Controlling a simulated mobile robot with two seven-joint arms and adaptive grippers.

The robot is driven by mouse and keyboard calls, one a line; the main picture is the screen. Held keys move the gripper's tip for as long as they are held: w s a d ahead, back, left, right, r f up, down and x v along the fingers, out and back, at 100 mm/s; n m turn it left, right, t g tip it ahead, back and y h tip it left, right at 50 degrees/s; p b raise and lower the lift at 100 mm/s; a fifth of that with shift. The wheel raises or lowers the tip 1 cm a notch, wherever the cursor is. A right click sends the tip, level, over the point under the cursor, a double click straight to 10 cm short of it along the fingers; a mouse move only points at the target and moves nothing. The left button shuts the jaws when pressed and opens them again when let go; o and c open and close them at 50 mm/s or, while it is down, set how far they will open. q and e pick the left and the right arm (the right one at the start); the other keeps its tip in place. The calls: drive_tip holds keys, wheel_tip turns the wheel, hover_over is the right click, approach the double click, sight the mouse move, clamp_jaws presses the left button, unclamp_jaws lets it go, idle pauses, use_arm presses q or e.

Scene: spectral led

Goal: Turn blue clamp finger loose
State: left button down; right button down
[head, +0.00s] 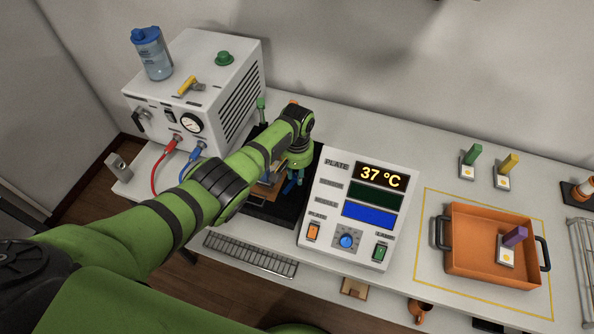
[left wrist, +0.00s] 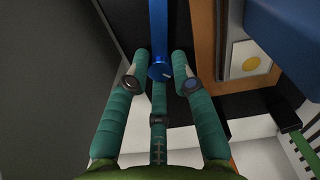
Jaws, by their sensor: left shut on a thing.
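The blue clamp finger (left wrist: 159,66) shows in the left wrist view as a blue bar with a round knob end, between the teal fingertips. My left gripper (left wrist: 157,72) is shut on it; the exact contact is hard to see at this size. In the head view my left gripper (head: 296,170) reaches down over the dark stand (head: 276,210) just left of the control panel, and my arm hides most of the stand. A bit of blue shows below the fingers there. My right gripper is in neither view.
The control panel (head: 327,195), reading 37 °C, stands close to the right of my left gripper. A white box (head: 215,110) with red and blue cables is at left. An orange tray (head: 470,250) with a purple-topped piece (head: 512,240) is at right. Table between panel and tray is clear.

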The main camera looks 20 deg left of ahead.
use_arm(q)
drive_tip(key=shift+n, duration=0.5)
drive_tip(key=c, duration=1.1)
unclamp_jaws()
drive_tip(key=shift+o, duration=0.2)
wheel_tip(320, 180, up, 12)
